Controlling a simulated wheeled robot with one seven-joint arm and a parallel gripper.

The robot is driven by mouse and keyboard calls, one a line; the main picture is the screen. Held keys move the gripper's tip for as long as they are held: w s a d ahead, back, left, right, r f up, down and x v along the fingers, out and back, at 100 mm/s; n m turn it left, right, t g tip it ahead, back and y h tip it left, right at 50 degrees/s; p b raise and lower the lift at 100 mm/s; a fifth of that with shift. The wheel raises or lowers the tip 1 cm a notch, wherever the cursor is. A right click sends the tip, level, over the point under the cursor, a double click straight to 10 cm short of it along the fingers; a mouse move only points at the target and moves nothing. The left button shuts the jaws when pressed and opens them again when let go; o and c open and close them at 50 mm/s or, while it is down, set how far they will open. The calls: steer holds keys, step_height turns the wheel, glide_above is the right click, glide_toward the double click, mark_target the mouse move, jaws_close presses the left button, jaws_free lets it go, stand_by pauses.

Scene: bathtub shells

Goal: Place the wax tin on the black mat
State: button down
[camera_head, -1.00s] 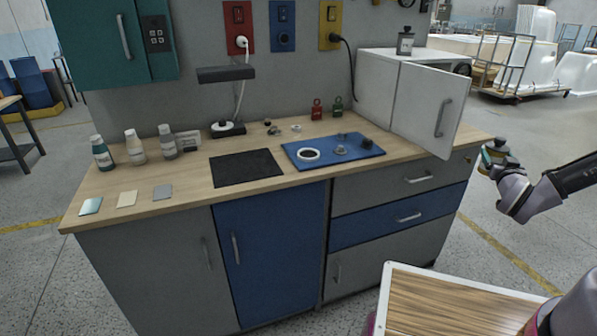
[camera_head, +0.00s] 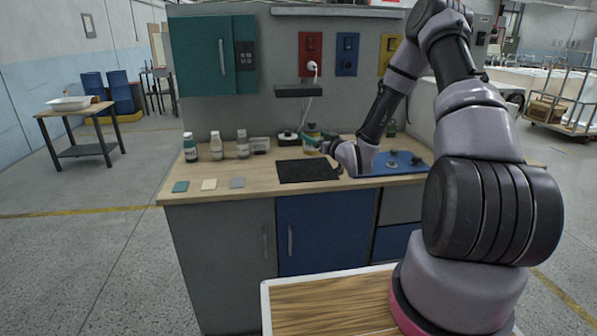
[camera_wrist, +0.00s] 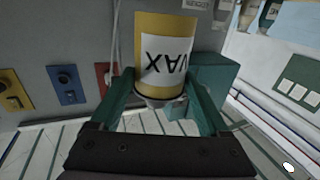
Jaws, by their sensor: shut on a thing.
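The wax tin (camera_wrist: 165,50) is a yellow cylinder with a white label reading WAX, upside down in the wrist view. My gripper (camera_wrist: 160,92) is shut on it, one teal finger on each side. In the head view the tin (camera_head: 318,143) shows small and partly hidden by my gripper (camera_head: 316,141), near the back edge of the black mat (camera_head: 305,172). The black mat is a flat, empty rectangle on the wooden bench top. The tin's height above the bench is hard to tell.
Several bottles (camera_head: 216,146) stand at the back left of the bench, beside a lamp base (camera_head: 287,137). Small sample tiles (camera_head: 208,184) lie in front of them. A blue mat (camera_head: 376,170) with small parts is to the right, partly behind my arm.

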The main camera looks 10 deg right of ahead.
steer(key=shift+w+a+r+y, duration=0.3)
steer(key=shift+w+a+r, duration=0.1)
steer(key=shift+a+r, duration=0.2)
steer(key=shift+w+a+f+n, duration=0.1)
steer(key=shift+a+f+n, duration=0.05)
steer(key=shift+f+n, duration=0.2)
step_height(320, 180, down, 4)
steer(key=shift+a+f, duration=0.1)
steer(key=shift+d+f, duration=0.2)
steer(key=shift+f, duration=2.1)
jaws_free()
steer(key=shift+f, duration=0.2)
steer(key=shift+r, duration=0.15)
